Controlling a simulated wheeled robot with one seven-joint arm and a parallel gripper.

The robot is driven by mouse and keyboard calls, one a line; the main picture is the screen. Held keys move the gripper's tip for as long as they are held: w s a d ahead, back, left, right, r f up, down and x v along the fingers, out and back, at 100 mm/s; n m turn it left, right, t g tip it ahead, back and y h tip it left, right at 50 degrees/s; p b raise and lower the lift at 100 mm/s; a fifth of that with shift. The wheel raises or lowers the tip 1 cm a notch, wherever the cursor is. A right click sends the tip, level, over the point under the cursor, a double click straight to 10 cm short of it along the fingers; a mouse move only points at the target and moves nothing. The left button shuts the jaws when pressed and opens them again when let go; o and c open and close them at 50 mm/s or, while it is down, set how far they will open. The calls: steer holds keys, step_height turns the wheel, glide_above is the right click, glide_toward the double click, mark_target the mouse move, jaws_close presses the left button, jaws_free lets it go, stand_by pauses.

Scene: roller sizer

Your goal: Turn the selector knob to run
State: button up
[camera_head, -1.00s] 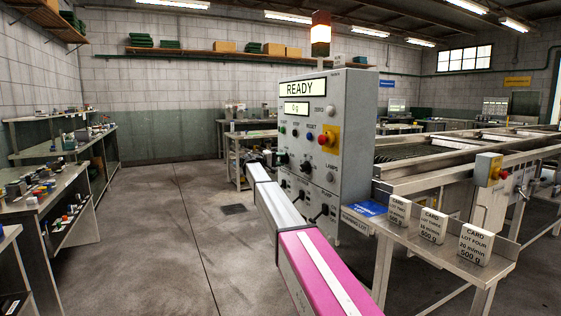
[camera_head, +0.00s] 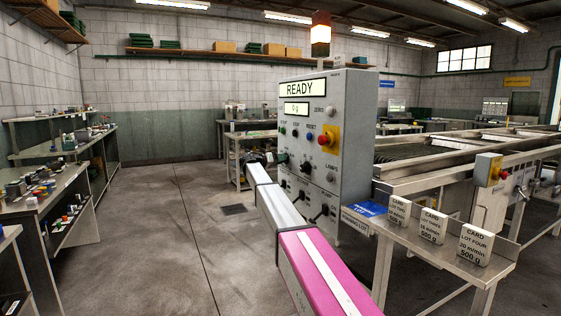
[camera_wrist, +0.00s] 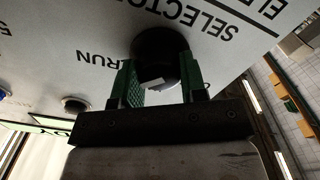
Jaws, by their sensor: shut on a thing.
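The selector knob (camera_wrist: 158,50) is a round black knob with a pale mark, on the grey panel under the word SELECTOR in the wrist view. The word RUN (camera_wrist: 92,58) is printed beside it; the view is turned, so the lettering is tilted or upside down. My gripper (camera_wrist: 160,85) has its green fingers on either side of the knob and is shut on it. In the head view my gripper (camera_head: 276,158) is at the left edge of the control panel (camera_head: 350,130), and the knob is mostly hidden there. The knob's exact pointing is hard to tell.
The panel's display (camera_head: 299,88) reads READY and a lower one reads 0 g. A red emergency button (camera_head: 323,141) and another black knob (camera_head: 305,167) are close by. A card shelf (camera_head: 440,252) stands at the right. The floor at left is clear.

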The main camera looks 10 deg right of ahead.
steer(key=shift+m, duration=1.5)
steer(key=shift+s, duration=0.1)
steer(key=shift+f, duration=0.1)
steer(key=o, duration=0.9)
steer(key=shift+o, duration=0.2)
steer(key=v, duration=1.1)
